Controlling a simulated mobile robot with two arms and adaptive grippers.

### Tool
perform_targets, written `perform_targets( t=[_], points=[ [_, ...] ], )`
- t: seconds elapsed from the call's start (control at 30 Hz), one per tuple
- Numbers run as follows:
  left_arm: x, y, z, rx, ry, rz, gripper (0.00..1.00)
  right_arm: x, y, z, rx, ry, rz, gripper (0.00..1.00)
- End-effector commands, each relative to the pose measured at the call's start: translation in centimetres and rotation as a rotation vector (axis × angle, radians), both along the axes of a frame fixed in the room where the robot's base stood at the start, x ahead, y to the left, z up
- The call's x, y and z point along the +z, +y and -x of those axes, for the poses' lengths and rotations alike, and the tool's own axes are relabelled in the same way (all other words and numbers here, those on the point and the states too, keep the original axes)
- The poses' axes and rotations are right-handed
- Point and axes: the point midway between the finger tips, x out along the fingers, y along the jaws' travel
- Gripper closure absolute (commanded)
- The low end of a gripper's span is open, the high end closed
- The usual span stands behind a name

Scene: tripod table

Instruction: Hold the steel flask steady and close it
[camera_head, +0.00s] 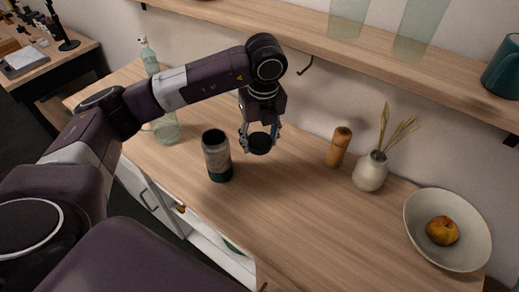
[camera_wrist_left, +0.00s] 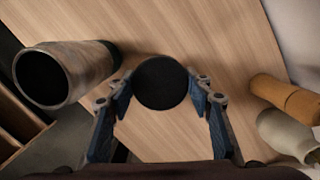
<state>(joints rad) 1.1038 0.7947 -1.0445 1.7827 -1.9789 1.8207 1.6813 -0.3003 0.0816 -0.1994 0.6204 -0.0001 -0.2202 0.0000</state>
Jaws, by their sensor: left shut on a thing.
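The steel flask (camera_head: 217,156) stands upright on the wooden tabletop, its mouth dark and open. It also shows in the left wrist view (camera_wrist_left: 84,75), to the left of my gripper. My left gripper (camera_head: 261,140) is shut on a round black lid (camera_head: 260,146), to the right of the flask and apart from it. In the left wrist view the lid (camera_wrist_left: 160,83) sits between the two blue-padded fingers (camera_wrist_left: 162,100). I cannot tell the exact height of the lid above the table. My right gripper is not in view.
A wooden mill (camera_head: 339,147), a vase (camera_head: 369,174) with dried stems and a white bowl (camera_head: 466,256) with fruit stand to the right. A shelf (camera_head: 300,36) runs above. The front middle of the table is clear.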

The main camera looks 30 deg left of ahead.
Motion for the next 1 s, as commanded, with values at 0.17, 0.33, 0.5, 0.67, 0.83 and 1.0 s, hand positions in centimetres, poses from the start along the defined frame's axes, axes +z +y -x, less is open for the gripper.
perform_targets(
  t=[0.17,0.33,0.5,0.67,0.83,1.0],
  points=[
    [0.1,0.0,0.0,0.000,0.000,0.000,0.75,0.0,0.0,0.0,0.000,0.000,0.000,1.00],
    [0.1,0.0,0.0,-0.001,0.000,0.000,0.75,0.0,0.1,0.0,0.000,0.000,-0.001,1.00],
    [0.2,-0.2,0.3,-0.082,0.001,-0.001,0.75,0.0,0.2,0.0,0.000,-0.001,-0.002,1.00],
    [0.5,-0.8,1.1,-0.338,0.001,-0.001,0.75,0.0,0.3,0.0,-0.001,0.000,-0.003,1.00],
    [0.9,-1.7,2.1,-0.701,0.000,0.000,0.75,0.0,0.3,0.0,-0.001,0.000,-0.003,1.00],
    [1.3,-2.4,3.2,-1.056,-0.001,0.000,0.75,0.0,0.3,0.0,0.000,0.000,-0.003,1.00]
  ],
)
